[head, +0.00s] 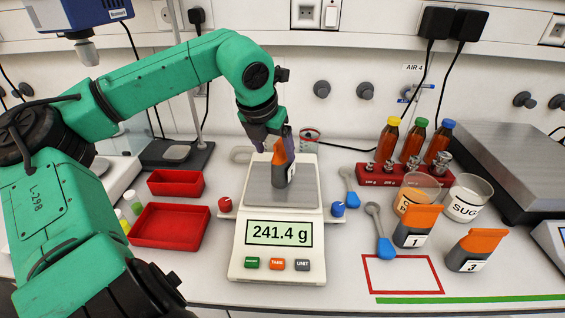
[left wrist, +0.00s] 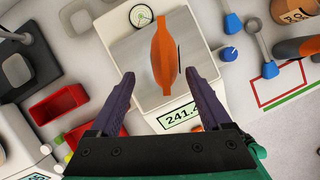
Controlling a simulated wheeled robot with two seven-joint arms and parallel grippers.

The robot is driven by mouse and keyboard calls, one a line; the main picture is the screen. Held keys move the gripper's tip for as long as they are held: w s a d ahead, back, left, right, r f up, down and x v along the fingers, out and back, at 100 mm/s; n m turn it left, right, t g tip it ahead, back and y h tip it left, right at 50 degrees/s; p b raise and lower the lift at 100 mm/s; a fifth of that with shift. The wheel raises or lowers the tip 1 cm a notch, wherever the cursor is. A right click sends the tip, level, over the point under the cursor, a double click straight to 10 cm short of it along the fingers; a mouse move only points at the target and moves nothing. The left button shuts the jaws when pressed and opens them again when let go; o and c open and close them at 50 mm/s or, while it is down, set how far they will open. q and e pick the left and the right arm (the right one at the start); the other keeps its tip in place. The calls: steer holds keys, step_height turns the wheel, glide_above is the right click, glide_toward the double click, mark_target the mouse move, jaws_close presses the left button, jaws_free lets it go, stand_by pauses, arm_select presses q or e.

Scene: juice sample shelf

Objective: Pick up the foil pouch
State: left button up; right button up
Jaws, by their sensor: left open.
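A foil pouch (head: 280,174), dark grey with an orange top, stands upright on the scale's steel pan (head: 308,190). The scale (head: 278,264) reads 241.4 g. My left gripper (head: 275,135) is open, behind and above this pouch in the head view. In the left wrist view the orange top of the pouch (left wrist: 168,58) lies just ahead of the open left gripper (left wrist: 158,75), roughly between the line of its two fingers, with nothing held. Two similar pouches, labelled 1 (head: 415,227) and 3 (head: 474,251), stand at the right. My right gripper is not in view.
Red trays (head: 170,225) lie left of the scale. A red block (head: 372,174) with bottles and weights stands behind right, near two beakers (head: 466,196). Blue-handled spoons (head: 383,240) lie right of the scale. A red outline (head: 403,291) on the front table is empty.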

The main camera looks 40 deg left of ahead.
mark_target(282, 159)
arm_select(q)
steer(key=x, duration=0.1)
steer(key=p+x, duration=0.1)
steer(key=x, duration=0.1)
steer(key=p+x, duration=0.1)
steer(key=x, duration=0.1)
steer(key=shift+w+d, duration=0.3)
steer(key=shift+w+f, duration=0.1)
steer(key=shift+f, duration=0.15)
steer(key=shift+w+a+f, duration=0.1)
steer(key=shift+w+f, duration=0.05)
steer(key=shift+f, duration=0.05)
jaws_close()
steer(key=shift+r, duration=0.1)
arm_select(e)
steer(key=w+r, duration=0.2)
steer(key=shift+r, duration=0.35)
